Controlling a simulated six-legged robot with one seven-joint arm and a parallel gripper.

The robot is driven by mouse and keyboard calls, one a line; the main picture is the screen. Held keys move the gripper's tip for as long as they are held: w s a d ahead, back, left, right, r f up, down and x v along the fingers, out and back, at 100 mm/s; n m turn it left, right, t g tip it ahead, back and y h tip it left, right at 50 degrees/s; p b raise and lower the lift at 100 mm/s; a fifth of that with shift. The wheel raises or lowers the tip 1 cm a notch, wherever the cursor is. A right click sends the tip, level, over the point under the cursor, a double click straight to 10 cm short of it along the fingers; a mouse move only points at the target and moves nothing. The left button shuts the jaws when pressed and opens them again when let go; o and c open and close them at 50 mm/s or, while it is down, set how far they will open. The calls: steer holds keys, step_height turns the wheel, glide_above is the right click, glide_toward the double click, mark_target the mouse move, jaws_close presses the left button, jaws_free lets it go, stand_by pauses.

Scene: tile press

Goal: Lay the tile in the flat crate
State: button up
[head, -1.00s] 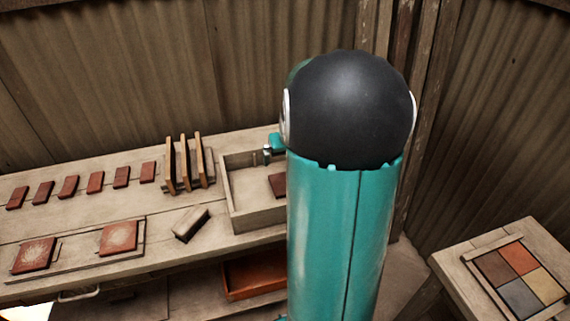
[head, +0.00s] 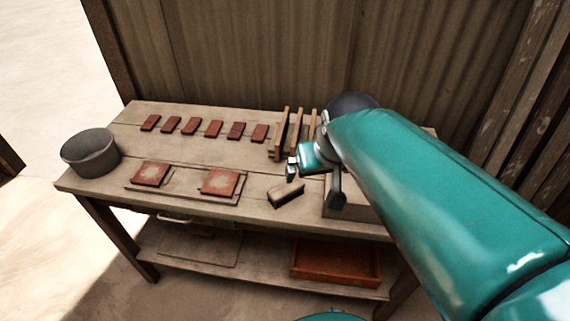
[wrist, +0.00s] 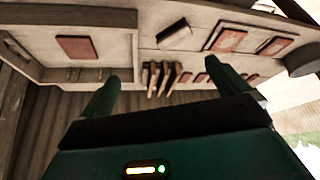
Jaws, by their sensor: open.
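The flat wooden crate (head: 352,209) stands at the right end of the bench, mostly hidden behind my arm in the head view. In the wrist view the crate (wrist: 68,17) shows from above, with a plain reddish tile (wrist: 78,47) lying flat on its floor, apart from the walls. My gripper (head: 294,168) is over the bench just left of the crate. In the wrist view my gripper (wrist: 168,88) has its two fingers wide apart with nothing between them. Two reddish tiles with pale marks, a left one (head: 151,173) and a right one (head: 220,182), lie on boards at the front.
Several small red tiles (head: 194,126) line the back of the bench. Upright wooden slats (head: 297,131) stand close behind my gripper. A block (head: 286,195) lies in front of it. A grey bucket (head: 91,153) stands at the left end. An orange-red tray (head: 335,262) is on the lower shelf.

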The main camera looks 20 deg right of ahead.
steer(key=s+a+n, duration=0.1)
steer(key=s+a, duration=0.5)
steer(key=shift+s+r+y, duration=0.2)
steer(key=shift+y, duration=0.2)
